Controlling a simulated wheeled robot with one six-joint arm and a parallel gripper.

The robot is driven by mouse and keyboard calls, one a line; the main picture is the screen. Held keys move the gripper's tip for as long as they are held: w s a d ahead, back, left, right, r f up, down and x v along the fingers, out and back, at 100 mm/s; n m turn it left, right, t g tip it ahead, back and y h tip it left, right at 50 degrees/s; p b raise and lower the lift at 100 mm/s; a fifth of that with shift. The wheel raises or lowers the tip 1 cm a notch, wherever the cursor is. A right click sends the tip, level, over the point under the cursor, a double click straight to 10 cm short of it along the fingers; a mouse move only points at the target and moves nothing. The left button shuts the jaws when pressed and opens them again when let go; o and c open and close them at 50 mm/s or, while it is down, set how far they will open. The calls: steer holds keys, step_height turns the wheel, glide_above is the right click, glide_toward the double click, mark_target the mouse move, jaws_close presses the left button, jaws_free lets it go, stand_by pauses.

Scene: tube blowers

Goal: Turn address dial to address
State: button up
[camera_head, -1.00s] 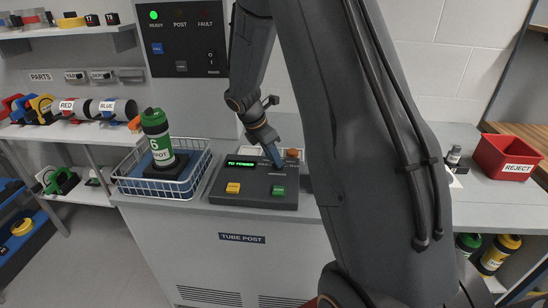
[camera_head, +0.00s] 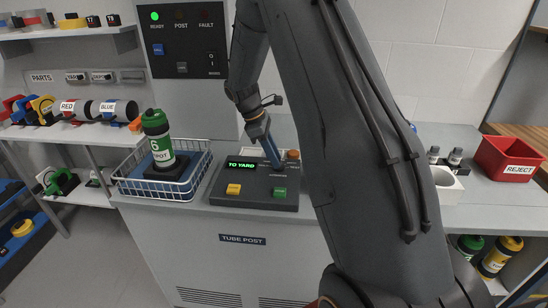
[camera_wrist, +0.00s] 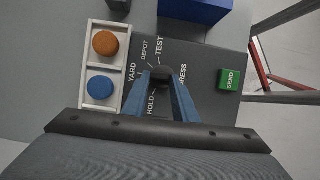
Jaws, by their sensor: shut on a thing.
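The address dial (camera_wrist: 161,76) is a dark knob on the grey console (camera_head: 228,197). Labels HOLD, YARD, DEPOT, TEST and a partly hidden one ending in "RESS" ring it in the wrist view. My gripper (camera_wrist: 163,80) has its two blue fingers shut on the dial, one on each side. In the head view my gripper (camera_head: 277,164) reaches down to the console from above, and the dial is hidden there. The console's display (camera_head: 241,165) reads "TO YARD" in green.
The console has a yellow button (camera_head: 233,189) and a green SEND button (camera_head: 279,192). A wire basket (camera_head: 191,188) with a green-capped canister (camera_head: 160,140) stands left. A red REJECT bin (camera_head: 508,157) is right.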

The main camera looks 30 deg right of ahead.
stand_by(0.4)
steer(key=o, duration=1)
steer(key=shift+o, duration=0.2)
steer(key=shift+r, duration=0.1)
steer(key=b+v, duration=0.2)
steer(key=v, duration=0.5)
steer(key=shift+r, duration=0.35)
steer(key=shift+w+a, duration=0.1)
